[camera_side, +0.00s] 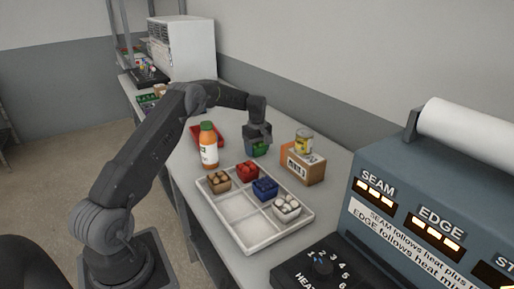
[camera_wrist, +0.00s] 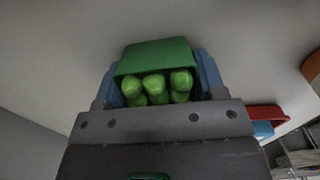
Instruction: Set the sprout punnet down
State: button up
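The sprout punnet is a green tub (camera_wrist: 155,56) holding several bright green sprouts. My gripper (camera_wrist: 162,80) has its blue fingers on either side of the tub and is shut on it. In the side view the punnet (camera_side: 260,151) shows below my gripper (camera_side: 258,143), over the bench behind the tray; I cannot tell whether its base touches the bench. The white divided tray (camera_side: 246,244) holds a brown punnet (camera_side: 219,183), a red punnet (camera_side: 248,171), a blue punnet (camera_side: 265,190) and a pale punnet with white contents (camera_side: 287,209). Two compartments on its left side are empty.
A cardboard box (camera_side: 302,168) with a can (camera_side: 303,140) stands to the right. The blue-grey sealing machine (camera_side: 400,220) and a black heat control box (camera_side: 322,267) are at the front right.

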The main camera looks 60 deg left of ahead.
jog(key=o, duration=0.4)
jog(key=shift+r, duration=0.15)
notch_tip(320, 180, up, 12)
jog(key=shift+f, duration=0.1)
jog(key=s+d+r+m+t, duration=0.1)
jog(key=s+d+r+m, duration=0.35)
jog(key=d+r, duration=0.4)
jog(key=s+d+r+m+t, duration=0.2)
jog(key=s+d+r+m, duration=0.3)
jog(key=d, duration=0.7)
jog(key=s+d+f+m+t, duration=0.1)
jog(key=s+d+m, duration=0.3)
jog(key=s, duration=0.7)
jog(key=s+d+f+m+t, duration=0.1)
jog(key=s+d+f+m, duration=0.2)
jog(key=s+d, duration=0.5)
jog(key=s+m, duration=0.1)
jog(key=s, duration=0.2)
jog(key=shift+d+t, duration=0.2)
jog(key=shift+t, duration=0.1)
